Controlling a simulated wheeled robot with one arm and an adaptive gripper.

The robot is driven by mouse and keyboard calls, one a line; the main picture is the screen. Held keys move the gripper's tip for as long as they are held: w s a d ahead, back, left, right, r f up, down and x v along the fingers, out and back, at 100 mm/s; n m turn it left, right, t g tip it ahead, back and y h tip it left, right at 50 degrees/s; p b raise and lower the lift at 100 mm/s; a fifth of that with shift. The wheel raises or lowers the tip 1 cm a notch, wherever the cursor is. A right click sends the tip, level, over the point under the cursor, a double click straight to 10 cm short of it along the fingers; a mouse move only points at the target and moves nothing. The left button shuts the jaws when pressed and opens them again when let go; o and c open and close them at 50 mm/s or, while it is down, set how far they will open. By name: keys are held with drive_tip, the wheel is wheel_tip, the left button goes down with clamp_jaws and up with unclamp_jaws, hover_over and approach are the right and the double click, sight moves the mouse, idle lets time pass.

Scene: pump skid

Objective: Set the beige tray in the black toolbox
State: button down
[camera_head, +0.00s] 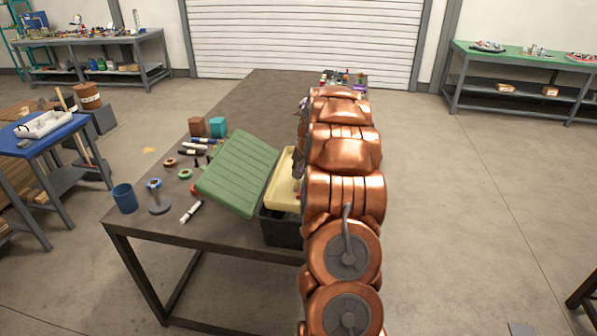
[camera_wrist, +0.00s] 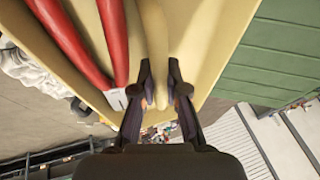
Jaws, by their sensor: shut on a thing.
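The beige tray (camera_head: 284,182) is at the black toolbox (camera_head: 281,230), over its opening, partly behind my arm in the head view. In the wrist view the tray (camera_wrist: 211,35) fills the upper middle. My gripper (camera_wrist: 160,84) is shut on the tray's raised middle grip. A red-handled tool (camera_wrist: 72,38) lies in the tray. The toolbox's ribbed green lid (camera_head: 237,172) stands open and tilted to the left; it also shows in the wrist view (camera_wrist: 274,58). I cannot tell whether the tray rests inside the box or is held above it.
The dark table (camera_head: 190,230) holds a blue cup (camera_head: 125,198), a white marker (camera_head: 191,212), tape rolls and several small items left of the lid. Brown (camera_head: 197,126) and teal (camera_head: 218,127) blocks stand farther back. The table's far middle is clear.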

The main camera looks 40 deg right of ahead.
sight(300, 182)
drive_tip(key=shift+f+b, duration=1.8)
drive_tip(key=shift+f, duration=1.55)
drive_tip(key=c, duration=1.1)
unclamp_jaws()
drive_tip(key=v, duration=1.2)
